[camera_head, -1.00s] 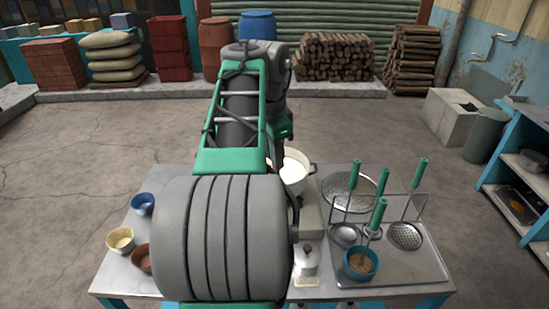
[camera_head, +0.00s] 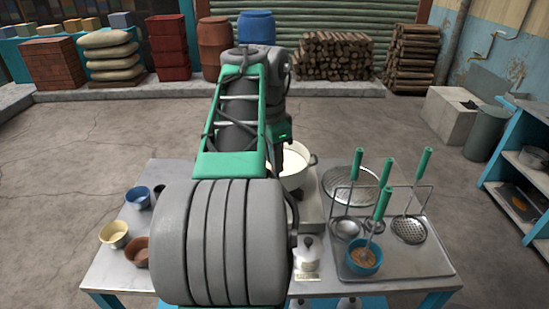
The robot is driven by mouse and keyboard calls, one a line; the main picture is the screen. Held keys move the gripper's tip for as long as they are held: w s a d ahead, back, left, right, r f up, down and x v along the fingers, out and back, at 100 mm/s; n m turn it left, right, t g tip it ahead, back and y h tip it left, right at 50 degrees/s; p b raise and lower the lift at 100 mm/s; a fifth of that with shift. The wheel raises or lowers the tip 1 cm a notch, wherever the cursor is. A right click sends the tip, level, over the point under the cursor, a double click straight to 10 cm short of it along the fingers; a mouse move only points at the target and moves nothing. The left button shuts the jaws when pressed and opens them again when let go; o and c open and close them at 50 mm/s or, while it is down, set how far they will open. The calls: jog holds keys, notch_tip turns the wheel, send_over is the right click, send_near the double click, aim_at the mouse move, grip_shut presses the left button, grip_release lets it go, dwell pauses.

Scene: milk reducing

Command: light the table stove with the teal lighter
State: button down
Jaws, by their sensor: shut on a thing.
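The table stove (camera_head: 312,205) is a pale metal box on the table, largely covered by my arm. A wide white pot (camera_head: 310,168) with white liquid stands on it, and its left side is hidden behind my arm. No flame is visible. My arm fills the middle of the view, reaching forward over the table. My gripper is hidden behind it, around the pot's left side. I cannot make out the teal lighter.
The steel table (camera_head: 122,272) holds blue, yellow and brown bowls on the left. On the right are a round strainer, a rack of green-handled ladles (camera_head: 408,230) and a teal bowl (camera_head: 364,260).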

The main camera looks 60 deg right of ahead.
jog(key=shift+f+b, duration=0.5)
dwell(0.8)
notch_tip(320, 180, up, 8)
jog(key=p, duration=0.7)
jog(key=shift+r+p, duration=0.15)
jog(key=shift+p, duration=0.2)
